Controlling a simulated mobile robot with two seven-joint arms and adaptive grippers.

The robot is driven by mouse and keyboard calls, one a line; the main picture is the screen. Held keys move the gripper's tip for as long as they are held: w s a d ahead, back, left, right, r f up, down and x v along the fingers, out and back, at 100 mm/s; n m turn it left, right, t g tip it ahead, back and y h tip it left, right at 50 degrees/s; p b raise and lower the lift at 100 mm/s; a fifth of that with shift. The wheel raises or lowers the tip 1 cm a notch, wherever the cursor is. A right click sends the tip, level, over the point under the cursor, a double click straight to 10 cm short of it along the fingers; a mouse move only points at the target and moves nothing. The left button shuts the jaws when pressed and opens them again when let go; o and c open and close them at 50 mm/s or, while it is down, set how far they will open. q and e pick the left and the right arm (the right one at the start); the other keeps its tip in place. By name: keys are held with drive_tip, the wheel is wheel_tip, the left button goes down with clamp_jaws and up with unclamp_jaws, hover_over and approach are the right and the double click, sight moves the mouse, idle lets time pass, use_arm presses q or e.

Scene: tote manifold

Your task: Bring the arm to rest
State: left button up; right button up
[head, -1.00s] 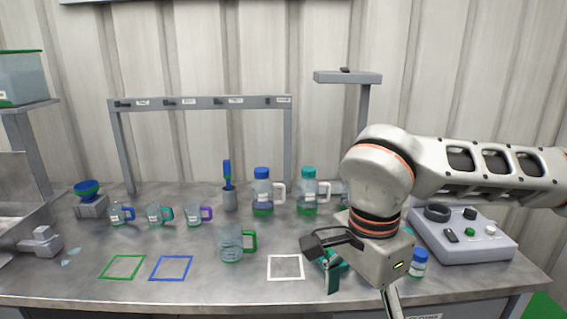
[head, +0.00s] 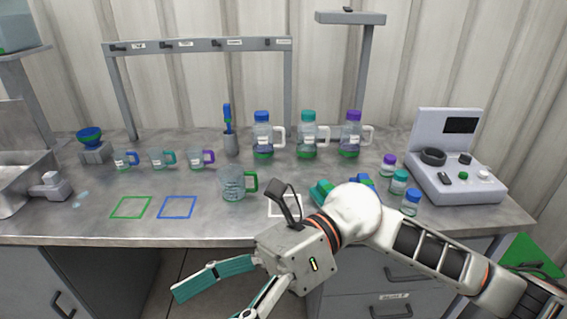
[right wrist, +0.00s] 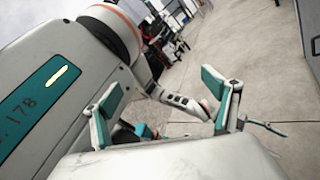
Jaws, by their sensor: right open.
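My right arm comes in from the right in the head view. Its right gripper (head: 240,292) hangs in front of the bench's front edge, below the bench top. The two teal-padded fingers are spread apart with nothing between them. In the right wrist view the same fingers (right wrist: 165,108) stand apart and empty, with parts of my own body and the floor behind them. My left gripper does not show in either view.
The bench (head: 90,222) carries a clear green-handled beaker (head: 232,184), several small mugs, three handled bottles (head: 308,137), small capped vials (head: 411,203) and a grey control box (head: 460,180). A white square outline (head: 284,211) lies partly behind my arm. Drawers (head: 375,275) stand below.

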drive_tip(key=w+d+r+m+t+y, duration=0.1)
drive_tip(key=w+r+m+t+y, duration=0.3)
drive_tip(key=w+m+t+y, duration=0.75)
drive_tip(key=w+d+f+m+t+h, duration=0.45)
drive_tip(key=f+m+t, duration=0.2)
drive_tip(key=m, duration=0.45)
drive_tip(key=w+d+f+m+t+h, duration=0.5)
drive_tip(key=m+t, duration=0.3)
drive_tip(key=m, duration=0.4)
drive_tip(key=w+d+f+m+t+h, duration=0.1)
drive_tip(key=d+f+m+h, duration=0.55)
drive_tip(key=f, duration=0.45)
drive_tip(key=s+d+f+m+g+h, duration=0.2)
drive_tip(key=s+d+f+m, duration=0.1)
drive_tip(key=f, duration=0.6)
drive_tip(key=s+d+f+m+g+h, duration=0.2)
drive_tip(key=s+d+f, duration=0.4)
drive_tip(key=f, duration=0.3)
drive_tip(key=s+d+f+m+g+h, duration=0.2)
drive_tip(key=s+d+f+m+h, duration=0.1)
drive_tip(key=s+f, duration=0.4)
wheel_tip(320, 180, down, 2)
drive_tip(key=shift+d+f+m+g, duration=0.25)
drive_tip(key=shift+d+m+g, duration=0.15)
drive_tip(key=shift+d+m, duration=0.35)
drive_tip(key=shift+a, duration=0.15)
